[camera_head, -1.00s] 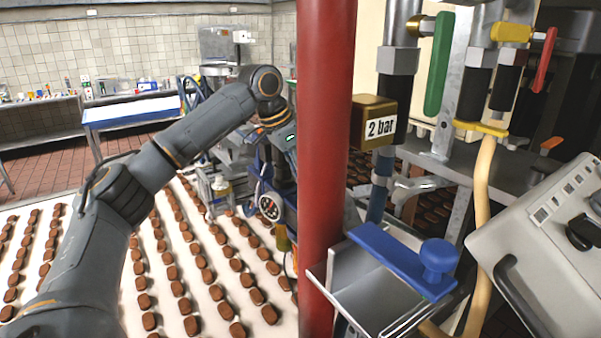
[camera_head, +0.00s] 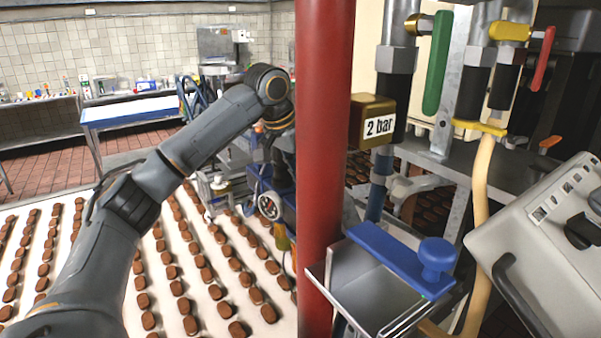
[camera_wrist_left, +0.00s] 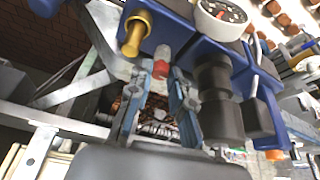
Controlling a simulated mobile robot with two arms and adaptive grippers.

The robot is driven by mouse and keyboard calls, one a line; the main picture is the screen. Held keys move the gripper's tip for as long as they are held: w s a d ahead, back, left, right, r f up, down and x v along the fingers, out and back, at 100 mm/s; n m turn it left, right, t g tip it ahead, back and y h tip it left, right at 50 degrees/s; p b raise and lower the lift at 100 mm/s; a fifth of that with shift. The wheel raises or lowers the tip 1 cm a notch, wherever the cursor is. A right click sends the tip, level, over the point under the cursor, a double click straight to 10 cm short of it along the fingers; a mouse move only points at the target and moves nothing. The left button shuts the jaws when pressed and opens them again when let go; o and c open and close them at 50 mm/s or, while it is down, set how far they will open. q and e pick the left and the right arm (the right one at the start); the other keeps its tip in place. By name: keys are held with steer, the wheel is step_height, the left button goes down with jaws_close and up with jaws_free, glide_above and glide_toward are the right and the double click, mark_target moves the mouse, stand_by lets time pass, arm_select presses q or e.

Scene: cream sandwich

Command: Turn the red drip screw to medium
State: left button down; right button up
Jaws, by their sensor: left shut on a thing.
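The red drip screw (camera_wrist_left: 160,69) is a small red knob under a pale metal fitting in the left wrist view. My left gripper (camera_wrist_left: 158,77) has its two fingers on either side of the knob and is shut on it. The knob's setting cannot be read. In the head view my left arm reaches from the left to the blue machine (camera_head: 268,204) behind the red pole. The gripper's fingers cannot be made out there. My right gripper is in neither view.
In the left wrist view, a brass fitting (camera_wrist_left: 133,36), a white round gauge (camera_wrist_left: 221,14) and a black cylinder (camera_wrist_left: 216,95) stand close to the fingers. In the head view, a red pole (camera_head: 323,160) stands just right of my left wrist. Rows of brown biscuits (camera_head: 188,325) lie below my arm.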

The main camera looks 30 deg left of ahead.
arm_select(q)
steer(key=shift+w+r, duration=0.1)
steer(key=shift+r, duration=0.25)
steer(key=c, duration=1.5)
jaws_free()
steer(key=shift+f, duration=0.15)
steer(key=v, duration=1.2)
steer(key=shift+a, duration=0.1)
steer(key=shift+f, duration=0.1)
